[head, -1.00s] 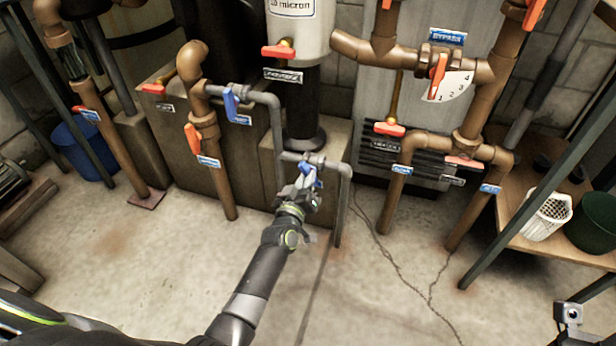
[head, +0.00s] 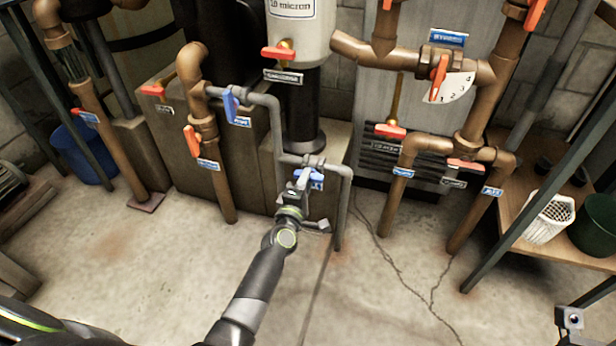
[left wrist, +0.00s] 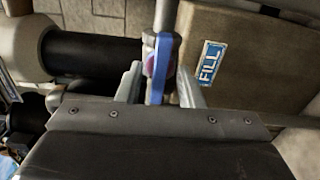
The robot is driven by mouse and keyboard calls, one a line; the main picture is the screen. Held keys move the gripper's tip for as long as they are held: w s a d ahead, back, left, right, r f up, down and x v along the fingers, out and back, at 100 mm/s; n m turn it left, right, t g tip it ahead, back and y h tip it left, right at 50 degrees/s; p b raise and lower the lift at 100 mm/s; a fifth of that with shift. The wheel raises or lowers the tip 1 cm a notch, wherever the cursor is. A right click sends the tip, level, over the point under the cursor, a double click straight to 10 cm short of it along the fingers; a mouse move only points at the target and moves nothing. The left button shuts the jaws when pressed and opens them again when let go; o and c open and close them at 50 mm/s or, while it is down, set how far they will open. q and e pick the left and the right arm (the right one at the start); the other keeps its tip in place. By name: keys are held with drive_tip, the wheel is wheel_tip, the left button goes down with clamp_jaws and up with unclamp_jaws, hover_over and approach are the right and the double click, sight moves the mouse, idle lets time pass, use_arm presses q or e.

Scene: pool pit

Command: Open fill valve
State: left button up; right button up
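The fill valve has a blue lever (left wrist: 160,68) on a grey vertical pipe, with a blue FILL label (left wrist: 208,62) beside it. In the head view the fill valve (head: 312,160) sits low on the thin grey pipe in the middle. My left gripper (head: 301,182) is at this valve and partly covers its lever. In the left wrist view my left gripper (left wrist: 160,85) has one finger on each side of the lever, with a narrow gap showing on both sides. A part of my right arm's end shows at the lower right; its fingers cannot be made out.
Another blue lever (head: 231,103) is on the same grey pipe, up and left. Several red-handled valves sit on the brown pipes around, including one with a numbered dial (head: 455,88). A shelf with a white basket (head: 550,218) stands at the right. The floor in front is clear.

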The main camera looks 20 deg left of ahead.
use_arm(q)
drive_tip(key=shift+o, duration=0.3)
drive_tip(key=s, duration=0.7)
drive_tip(key=shift+b, duration=0.3)
drive_tip(key=shift+a, duration=0.1)
